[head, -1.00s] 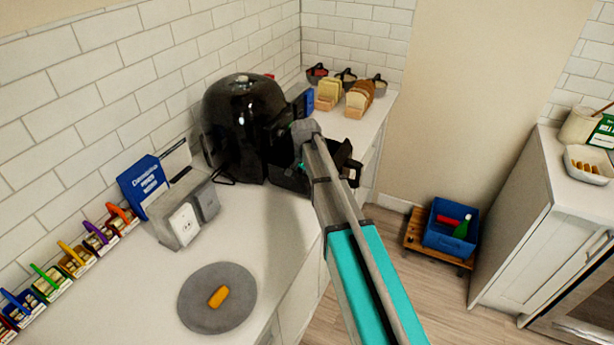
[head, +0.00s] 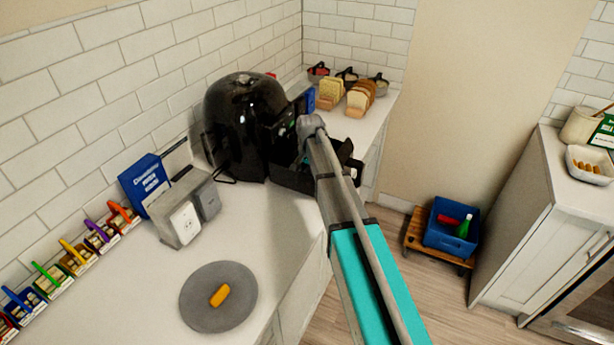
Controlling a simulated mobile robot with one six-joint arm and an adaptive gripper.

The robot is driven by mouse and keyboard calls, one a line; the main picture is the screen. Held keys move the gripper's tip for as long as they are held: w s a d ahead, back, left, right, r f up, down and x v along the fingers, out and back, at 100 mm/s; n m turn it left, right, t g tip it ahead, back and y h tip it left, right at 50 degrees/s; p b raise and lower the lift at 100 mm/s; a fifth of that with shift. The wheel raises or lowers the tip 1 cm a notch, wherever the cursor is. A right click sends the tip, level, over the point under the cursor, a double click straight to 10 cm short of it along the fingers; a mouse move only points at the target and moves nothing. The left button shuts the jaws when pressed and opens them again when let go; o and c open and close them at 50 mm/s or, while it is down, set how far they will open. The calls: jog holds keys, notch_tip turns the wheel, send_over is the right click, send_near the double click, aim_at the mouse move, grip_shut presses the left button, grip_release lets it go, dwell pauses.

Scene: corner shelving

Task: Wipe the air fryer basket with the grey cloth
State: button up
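The black air fryer (head: 240,125) stands on the white counter against the tiled wall. Its dark basket (head: 292,176) is pulled out at the front, toward the right, partly hidden behind my arm. My arm reaches from the lower right to the basket, and its grey wrist (head: 311,127) is over the basket area. The fingers of my gripper are hidden behind the wrist and arm, so I cannot see whether they hold anything. I cannot make out the grey cloth.
A round grey plate (head: 200,318) with an orange-yellow item (head: 220,295) lies on the near counter. A grey outlet box (head: 184,208) and blue box (head: 149,184) stand left of the fryer. Bread loaves (head: 360,98) sit behind. A blue crate (head: 450,238) is on the floor cart.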

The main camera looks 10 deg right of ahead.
jog(key=shift+w+d, duration=0.85)
jog(key=shift+w, duration=0.3)
jog(key=shift+w+d, duration=0.8)
jog(key=shift+w, duration=0.35)
jog(key=shift+s, duration=0.1)
jog(key=shift+s+a+f, duration=0.1)
jog(key=shift+s+a, duration=0.7)
jog(key=shift+s, duration=0.3)
jog(key=shift+s+a+r, duration=0.1)
jog(key=shift+s+a, duration=0.65)
jog(key=shift+s, duration=0.3)
jog(key=shift+s+a+f, duration=0.1)
jog(key=shift+s+a, duration=0.7)
jog(key=shift+s, duration=0.3)
jog(key=shift+w, duration=0.15)
jog(key=shift+w+d, duration=0.6)
jog(key=shift+w, duration=0.2)
jog(key=shift+w+d, duration=0.6)
jog(key=shift+w, duration=0.2)
jog(key=shift+w, duration=0.1)
jog(key=shift+w+d, duration=0.3)
jog(key=shift+w, duration=0.7)
jog(key=shift+w+d, duration=0.25)
jog(key=shift+w, duration=0.75)
jog(key=shift+s, duration=0.15)
